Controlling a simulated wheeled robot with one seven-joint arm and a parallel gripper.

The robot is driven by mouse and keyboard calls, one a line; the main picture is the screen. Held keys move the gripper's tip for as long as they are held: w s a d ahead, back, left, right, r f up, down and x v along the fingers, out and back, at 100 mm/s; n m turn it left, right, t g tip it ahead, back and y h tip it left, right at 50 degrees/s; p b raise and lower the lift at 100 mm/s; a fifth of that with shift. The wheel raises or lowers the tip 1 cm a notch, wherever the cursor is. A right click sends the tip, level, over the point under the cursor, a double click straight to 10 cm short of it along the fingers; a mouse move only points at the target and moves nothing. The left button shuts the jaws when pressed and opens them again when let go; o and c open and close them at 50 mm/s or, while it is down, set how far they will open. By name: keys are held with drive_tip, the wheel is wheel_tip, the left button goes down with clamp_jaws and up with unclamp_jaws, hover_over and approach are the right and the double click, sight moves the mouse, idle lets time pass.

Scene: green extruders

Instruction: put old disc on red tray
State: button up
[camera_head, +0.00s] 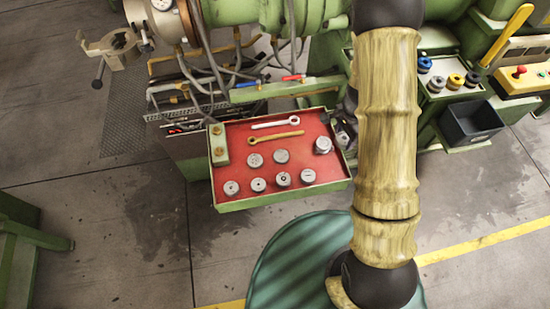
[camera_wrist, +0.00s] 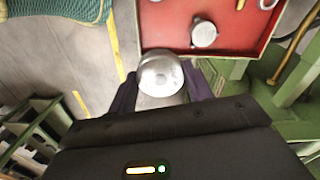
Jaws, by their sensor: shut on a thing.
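The red tray (camera_head: 240,176) has a green rim and holds several grey metal discs, such as one disc (camera_head: 323,145) near its right side. My gripper (camera_wrist: 160,80) is shut on a round silver disc (camera_wrist: 160,72), held just outside the tray's near edge. Another silver disc (camera_wrist: 204,33) sits on the tray close by. In the head view my gripper (camera_head: 343,130) shows only as dark parts by the tray's right edge, and the held disc is hidden behind my arm.
A silver wrench (camera_head: 276,123) and a gold wrench (camera_head: 274,137) lie at the back of the tray. A small block (camera_head: 218,145) stands in its back left corner. Green machinery (camera_head: 240,10) with hoses is behind. A dark bin (camera_head: 470,122) and blue and yellow spools are at right.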

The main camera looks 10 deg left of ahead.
wheel_tip(320, 180, down, 6)
drive_tip(key=m+b, duration=0.5)
drive_tip(key=m, duration=0.5)
drive_tip(key=m+b, duration=0.6)
drive_tip(key=m, duration=0.4)
hover_over(332, 172)
wheel_tip(332, 172, down, 5)
drive_tip(key=shift+s+r+m, duration=0.1)
drive_tip(key=shift+s+m, duration=0.05)
drive_tip(key=shift+m, duration=0.15)
drive_tip(key=shift+f+b, duration=0.5)
drive_tip(key=shift+f, duration=2.6)
drive_tip(key=shift+f, duration=1.9)
drive_tip(key=shift+b, duration=0.3)
